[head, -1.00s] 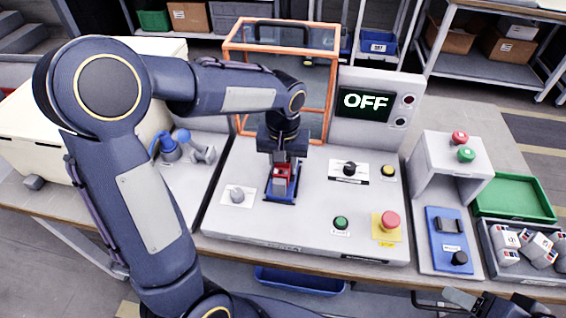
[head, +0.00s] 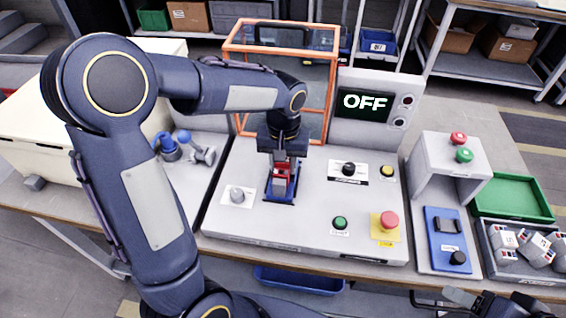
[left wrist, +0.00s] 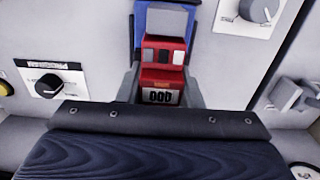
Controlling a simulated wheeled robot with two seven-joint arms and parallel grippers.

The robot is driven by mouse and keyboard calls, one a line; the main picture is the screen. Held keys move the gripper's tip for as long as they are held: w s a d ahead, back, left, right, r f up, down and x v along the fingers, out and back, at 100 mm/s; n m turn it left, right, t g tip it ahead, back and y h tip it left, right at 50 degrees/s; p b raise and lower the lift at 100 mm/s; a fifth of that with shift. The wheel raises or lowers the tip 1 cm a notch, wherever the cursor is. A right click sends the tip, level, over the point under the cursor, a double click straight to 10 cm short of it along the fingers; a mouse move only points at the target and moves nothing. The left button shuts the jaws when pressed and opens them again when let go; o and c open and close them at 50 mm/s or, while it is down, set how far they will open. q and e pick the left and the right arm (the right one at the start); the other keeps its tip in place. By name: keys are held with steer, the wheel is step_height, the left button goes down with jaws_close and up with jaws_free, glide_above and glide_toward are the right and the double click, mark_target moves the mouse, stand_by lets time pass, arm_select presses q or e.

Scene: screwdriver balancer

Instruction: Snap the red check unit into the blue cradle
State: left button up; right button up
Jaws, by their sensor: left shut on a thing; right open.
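The red check unit (head: 281,183) is at the blue cradle (head: 271,197) on the grey console. My left gripper (head: 287,170) is above it, pointing down, shut on the unit. In the left wrist view the red check unit (left wrist: 162,72) sits between the gripper's fingers, with the blue cradle (left wrist: 139,30) around its far end. I cannot tell whether the unit is fully seated, as the gripper and hand hide part of it. My right gripper (head: 490,300) is at the bottom right edge, open and empty, only partly in view.
The console carries a black knob (head: 348,169), a grey knob (head: 237,194), a green button (head: 340,222) and a red stop button (head: 389,219). A display (head: 363,102) reads OFF. An orange-framed guard (head: 330,80) stands behind. A green tray (head: 515,215) and a bin of grey units (head: 487,262) lie right.

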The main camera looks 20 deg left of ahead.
arm_select(q)
steer(key=shift+s+f+b, duration=0.15)
steer(key=shift+s+f, duration=0.05)
steer(key=shift+f, duration=0.35)
steer(key=shift+s+f+b, duration=0.15)
steer(key=shift+s+f, duration=0.05)
steer(key=shift+f, duration=0.3)
stand_by(0.4)
steer(key=o, duration=1)
steer(key=shift+w+r, duration=0.15)
steer(key=shift+r, duration=0.35)
steer(key=shift+o, duration=0.8)
step_height(320, 180, up, 9)
steer(key=shift+w+f+p, duration=0.1)
steer(key=shift+w+p, duration=0.05)
steer(key=shift+p, duration=0.3)
